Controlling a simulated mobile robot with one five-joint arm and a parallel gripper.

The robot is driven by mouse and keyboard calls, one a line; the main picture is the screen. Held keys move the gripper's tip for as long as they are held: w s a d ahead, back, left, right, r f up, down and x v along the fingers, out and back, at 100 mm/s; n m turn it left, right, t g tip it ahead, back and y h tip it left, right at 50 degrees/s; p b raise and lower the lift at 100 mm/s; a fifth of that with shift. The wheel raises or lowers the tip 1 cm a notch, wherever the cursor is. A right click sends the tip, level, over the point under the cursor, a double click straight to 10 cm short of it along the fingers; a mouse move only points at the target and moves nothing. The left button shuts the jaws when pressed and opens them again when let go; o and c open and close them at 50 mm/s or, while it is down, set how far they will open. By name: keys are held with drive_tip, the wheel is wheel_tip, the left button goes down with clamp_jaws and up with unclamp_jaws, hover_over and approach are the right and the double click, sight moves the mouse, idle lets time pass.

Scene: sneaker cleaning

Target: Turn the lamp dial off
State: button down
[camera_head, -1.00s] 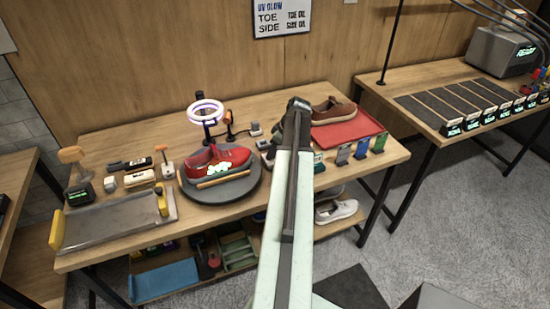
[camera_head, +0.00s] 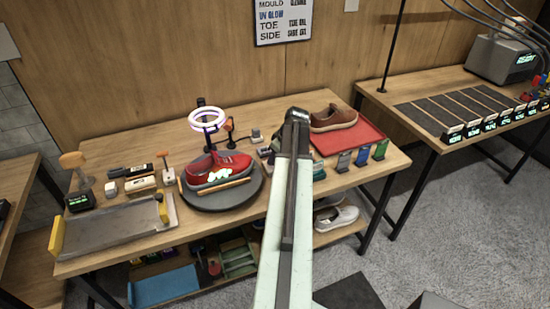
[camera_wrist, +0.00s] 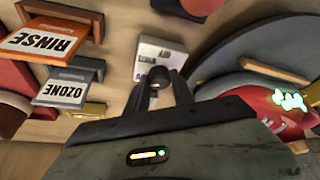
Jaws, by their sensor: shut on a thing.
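The lamp dial's dark knob (camera_wrist: 157,80) sits in front of a white label plate (camera_wrist: 160,52) with small lettering in the wrist view. My gripper (camera_wrist: 158,90) is shut on the knob, one finger on each side. Where the knob points cannot be told. A small grey block (camera_head: 256,135), likely the dial's base, stands right of the ring lamp (camera_head: 207,120) in the head view. The ring looks white with a purple tint. Below it, a red sneaker (camera_head: 215,168) with bright pale-green patches rests on a round dark turntable (camera_head: 240,196). My arm partly hides the gripper there.
In the wrist view, RINSE (camera_wrist: 48,43) and OZONE (camera_wrist: 68,88) label blocks lie close left; the turntable edge (camera_wrist: 235,50) is at right. A red mat (camera_head: 365,129) with a brown shoe (camera_head: 333,118) is right of my arm. A metal tray (camera_head: 110,228) lies front left.

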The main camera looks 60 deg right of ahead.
drive_tip(key=m, duration=0.1)
drive_tip(key=m+h, duration=0.1)
drive_tip(key=m, duration=0.1)
drive_tip(key=m+g, duration=0.1)
drive_tip(key=m, duration=0.1)
drive_tip(key=shift+a+h, duration=0.25)
drive_tip(key=shift+h, duration=0.15)
drive_tip(key=m, duration=0.2)
drive_tip(key=m+g+h, duration=0.1)
drive_tip(key=m, duration=0.2)
drive_tip(key=shift+w+m, duration=0.25)
drive_tip(key=shift+m, duration=0.15)
drive_tip(key=m+g, duration=0.1)
drive_tip(key=m, duration=0.1)
drive_tip(key=m+g+h, duration=0.1)
drive_tip(key=m, duration=0.2)
drive_tip(key=shift+w, duration=0.15)
drive_tip(key=m+g, duration=0.1)
drive_tip(key=m, duration=0.2)
drive_tip(key=m+g, duration=0.1)
drive_tip(key=m, duration=0.2)
drive_tip(key=shift+w+g, duration=0.1)
drive_tip(key=shift+g, duration=0.2)
drive_tip(key=shift+y, duration=0.3)
drive_tip(key=c, duration=1.1)
unclamp_jaws()
